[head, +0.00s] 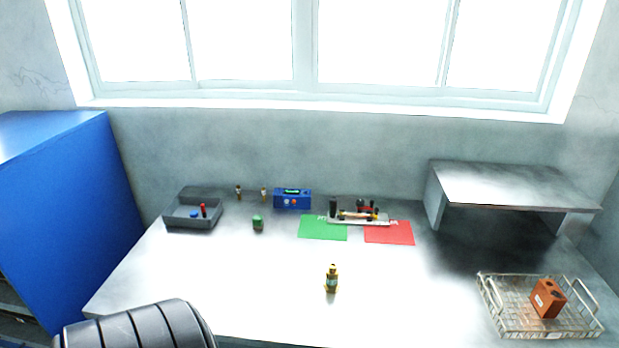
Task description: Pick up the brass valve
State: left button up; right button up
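A brass valve (331,279) stands upright by itself on the bare metal table (240,285), near the front middle. It is small and golden, with a paler band around its middle. Two small brass-coloured pieces, one on the left (239,192) and one on the right (263,194), stand at the back by the wall. Neither of my grippers is in view. A dark ribbed part of mine shows at the bottom left, well apart from the valve.
A grey tray (167,222), a green object (258,223), a blue device (292,206), green (322,233) and red (390,238) mats and a tool holder (345,222) stand behind. A wire basket (510,331) with an orange-brown block (547,299) and a raised shelf (510,184) are right. Table around the valve is clear.

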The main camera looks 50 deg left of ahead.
aim_at(331, 285)
jog(key=u, duration=1.45)
jog(key=i+j+z, duration=0.15)
jog(key=j, duration=0.2)
jog(key=j+z, duration=0.1)
jog(key=j, duration=0.25)
